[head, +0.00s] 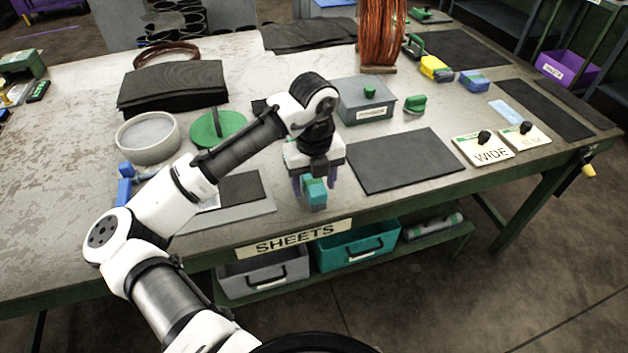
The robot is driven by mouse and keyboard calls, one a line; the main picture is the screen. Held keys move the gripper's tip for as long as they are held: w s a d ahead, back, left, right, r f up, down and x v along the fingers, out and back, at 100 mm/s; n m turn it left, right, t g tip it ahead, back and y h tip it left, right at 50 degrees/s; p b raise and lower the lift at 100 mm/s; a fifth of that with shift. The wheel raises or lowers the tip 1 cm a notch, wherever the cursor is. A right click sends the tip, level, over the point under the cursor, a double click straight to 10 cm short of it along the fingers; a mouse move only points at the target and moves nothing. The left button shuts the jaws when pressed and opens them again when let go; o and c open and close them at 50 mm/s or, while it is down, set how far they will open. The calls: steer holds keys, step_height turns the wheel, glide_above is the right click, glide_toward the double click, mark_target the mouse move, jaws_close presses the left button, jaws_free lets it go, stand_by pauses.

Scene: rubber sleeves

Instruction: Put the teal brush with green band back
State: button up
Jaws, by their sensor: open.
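A teal block-shaped thing (314,194), likely the teal brush, shows at the front edge of the workbench, just above the SHEETS label. A greener part shows near its top; I cannot clearly make out a band. My gripper (315,182) points down over it, with one finger on each side, open. The gripper body hides the brush's upper part. I cannot tell whether the fingers touch it.
A dark mat (405,160) lies right of my gripper. A grey lidded box (364,112) and a green-handled tool (415,104) stand behind. WIDE sign (484,149) is at right. Grey bowl (148,152) and green disc (207,132) are left. Bins (357,248) sit below.

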mark_target(314, 181)
step_height(314, 181, up, 12)
steer(key=shift+r, duration=0.15)
stand_by(0.5)
